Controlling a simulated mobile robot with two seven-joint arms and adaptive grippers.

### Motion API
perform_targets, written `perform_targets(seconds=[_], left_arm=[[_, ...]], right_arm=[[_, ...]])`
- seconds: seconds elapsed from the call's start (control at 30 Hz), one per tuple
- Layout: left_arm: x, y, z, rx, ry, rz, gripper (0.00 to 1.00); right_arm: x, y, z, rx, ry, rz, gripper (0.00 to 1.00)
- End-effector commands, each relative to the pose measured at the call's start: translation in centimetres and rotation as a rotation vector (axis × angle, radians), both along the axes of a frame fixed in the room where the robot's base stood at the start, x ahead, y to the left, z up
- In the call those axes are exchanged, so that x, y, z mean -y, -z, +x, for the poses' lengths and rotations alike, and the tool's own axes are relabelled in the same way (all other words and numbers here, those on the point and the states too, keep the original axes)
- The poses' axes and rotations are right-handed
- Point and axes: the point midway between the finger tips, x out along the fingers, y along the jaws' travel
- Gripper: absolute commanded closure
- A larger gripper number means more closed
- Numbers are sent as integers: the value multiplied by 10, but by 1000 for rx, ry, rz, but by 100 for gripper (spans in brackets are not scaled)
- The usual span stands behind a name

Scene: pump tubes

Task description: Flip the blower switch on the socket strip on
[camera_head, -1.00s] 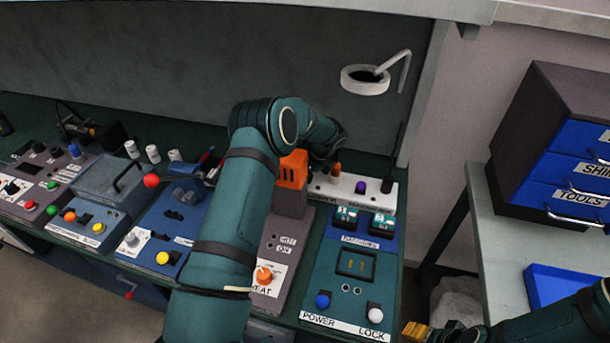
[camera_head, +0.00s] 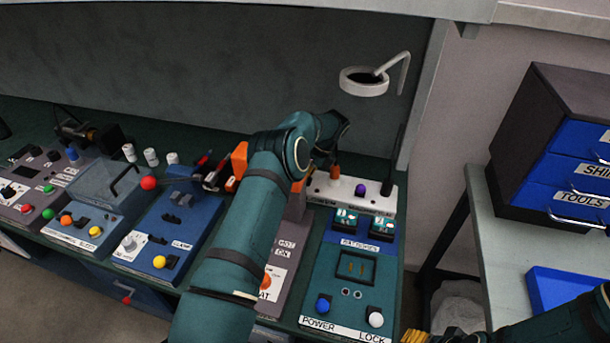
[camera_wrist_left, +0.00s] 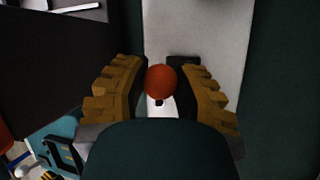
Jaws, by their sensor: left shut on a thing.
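The white socket strip (camera_head: 322,188) lies at the back right of the bench. An orange-tipped switch (camera_head: 334,172) stands at its left half, and a purple-tipped switch (camera_head: 360,188) stands to the right of it. The lettering under them is partly hidden and blurred. My left gripper (camera_wrist_left: 160,85) reaches down at the orange-tipped switch and is shut on it; its round red-orange tip (camera_wrist_left: 161,81) shows between the fingers in the left wrist view. Which way the switch is tilted cannot be told. My right gripper (camera_head: 416,336) shows only in part at the bottom edge.
A dark-green device with blue and white knobs (camera_head: 340,290) sits in front of the strip. A ring on a bent rod (camera_head: 364,80) is above it. My left arm covers part of the grey heat device (camera_head: 285,250). Drawers and a blue tray (camera_head: 565,290) are at right.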

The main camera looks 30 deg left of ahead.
Motion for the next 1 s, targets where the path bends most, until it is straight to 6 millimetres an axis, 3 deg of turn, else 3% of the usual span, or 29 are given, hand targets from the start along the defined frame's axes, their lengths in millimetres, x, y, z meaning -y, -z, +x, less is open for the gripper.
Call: perform_targets(seconds=[0.07, 0.1, 0.17, 0.2, 0.57, 1.0], left_arm=[[0, 0, 0, -1, 0, 0, 100], [0, 0, 0, -1, 0, 0, 63], [0, 0, 0, 0, 0, 0, 42], [0, 0, 0, 0, 0, 0, 37], [2, -4, 2, 1, -1, 0, 37], [21, -59, 21, 2, 1, 0, 37]], right_arm=[[0, 0, 0, 0, 0, 0, 38], [0, 0, 0, 0, 0, 0, 38], [0, 0, 0, 0, 0, 0, 38], [0, 0, 0, 0, 0, 0, 38], [0, 0, 0, 1, 0, 0, 38], [0, 0, 0, 1, 0, 0, 38]])
